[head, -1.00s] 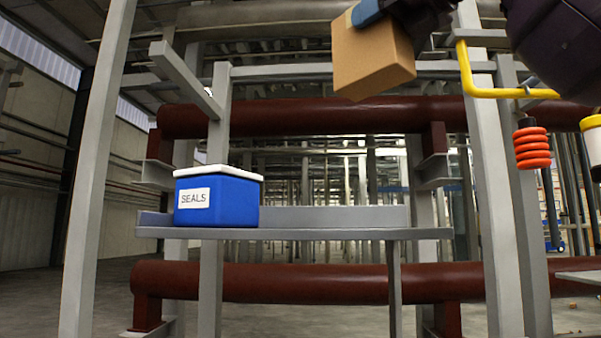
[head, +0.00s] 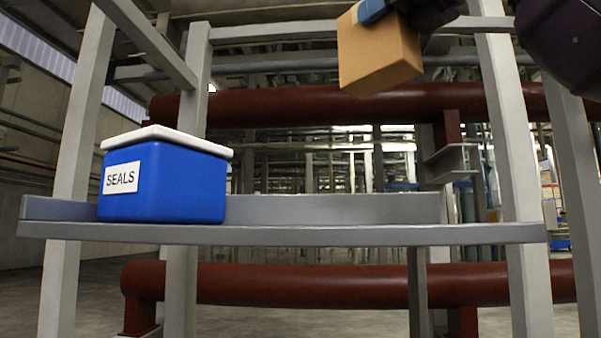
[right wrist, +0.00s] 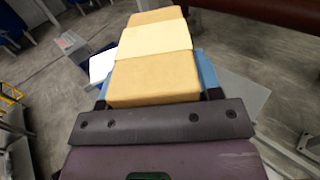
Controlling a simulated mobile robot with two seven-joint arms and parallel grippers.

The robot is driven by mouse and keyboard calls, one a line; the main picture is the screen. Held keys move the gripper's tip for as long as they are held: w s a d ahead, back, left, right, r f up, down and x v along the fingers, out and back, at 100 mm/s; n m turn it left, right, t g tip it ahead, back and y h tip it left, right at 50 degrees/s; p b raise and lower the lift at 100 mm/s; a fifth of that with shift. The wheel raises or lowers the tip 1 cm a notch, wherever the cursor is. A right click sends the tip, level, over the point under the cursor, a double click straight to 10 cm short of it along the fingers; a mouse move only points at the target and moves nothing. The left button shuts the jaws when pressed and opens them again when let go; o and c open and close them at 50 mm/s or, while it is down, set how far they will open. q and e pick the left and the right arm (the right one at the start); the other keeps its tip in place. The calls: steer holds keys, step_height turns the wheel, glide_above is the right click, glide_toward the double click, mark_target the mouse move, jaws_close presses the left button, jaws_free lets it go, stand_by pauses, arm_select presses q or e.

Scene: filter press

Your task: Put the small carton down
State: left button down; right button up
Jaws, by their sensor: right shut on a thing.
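The small carton (head: 380,55) is a plain brown box, held up at the top right of centre in the head view, slightly tilted. My right gripper (head: 372,10) is shut on it at its upper end; only a blue finger and part of the dark wrist show there. In the right wrist view the carton (right wrist: 152,78), with a paler band across it, sits between the blue fingers (right wrist: 155,80). The carton is in the air, above the level of the grey shelf (head: 330,234) and apart from it in the picture. My left gripper is not in view.
A blue bin (head: 165,185) with a white rim and a SEALS label stands at the left of the shelf. The shelf right of the bin is bare. Grey posts (head: 515,180) stand at the sides, and dark red pipes (head: 330,107) run behind, above and below shelf level.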

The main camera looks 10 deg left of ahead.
step_height(320, 180, down, 20)
steer(key=shift+d, duration=0.1)
stand_by(0.7)
steer(key=shift+s, duration=0.1)
steer(key=o, duration=1.1)
steer(key=shift+f, duration=0.15)
steer(key=b+v, duration=0.2)
steer(key=v, duration=0.9)
steer(key=shift+s+d, duration=0.3)
